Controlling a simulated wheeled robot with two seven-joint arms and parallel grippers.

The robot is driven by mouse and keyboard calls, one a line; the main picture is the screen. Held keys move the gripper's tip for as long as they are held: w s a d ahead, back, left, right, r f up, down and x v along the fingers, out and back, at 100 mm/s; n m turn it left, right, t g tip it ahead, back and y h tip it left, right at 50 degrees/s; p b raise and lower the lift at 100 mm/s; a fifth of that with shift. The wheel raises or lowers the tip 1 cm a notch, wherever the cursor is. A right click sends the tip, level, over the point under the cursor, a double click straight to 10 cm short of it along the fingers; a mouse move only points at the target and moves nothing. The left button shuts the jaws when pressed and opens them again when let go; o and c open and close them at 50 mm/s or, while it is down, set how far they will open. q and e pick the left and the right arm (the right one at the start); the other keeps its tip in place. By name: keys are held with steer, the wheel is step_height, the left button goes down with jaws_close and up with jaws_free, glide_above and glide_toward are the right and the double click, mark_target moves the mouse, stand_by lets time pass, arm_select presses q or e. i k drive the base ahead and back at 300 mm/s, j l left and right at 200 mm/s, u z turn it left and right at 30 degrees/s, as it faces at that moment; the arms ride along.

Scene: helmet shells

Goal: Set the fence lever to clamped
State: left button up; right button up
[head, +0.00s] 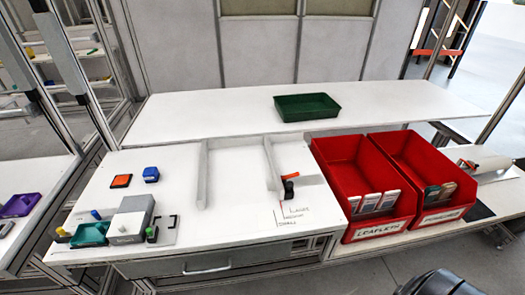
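The fence is a grey upright rail (272,162) on the right part of the white worktop. A small red-orange lever (291,176) sits at its near end, beside a black knob or clamp body (289,190). The lever looks roughly level and points to the right; it is too small to tell whether it is clamped. A second grey rail (203,172) stands to the left, roughly parallel. Printed size labels, large, medium and small, lie just in front of the lever.
Two red bins (352,165) (452,176) holding packets stand right of the fence. A green tray (306,107) sits on the back shelf. A grey box fixture (131,218), a teal tray (90,233) and orange and blue pads occupy the left. The worktop between the rails is clear.

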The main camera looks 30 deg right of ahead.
mark_target(294, 175)
steer(key=l, duration=0.5)
steer(key=i+l+z, duration=0.1)
steer(key=l, duration=0.4)
steer(key=i+l, duration=0.1)
steer(key=l, duration=0.4)
steer(key=k+z, duration=0.05)
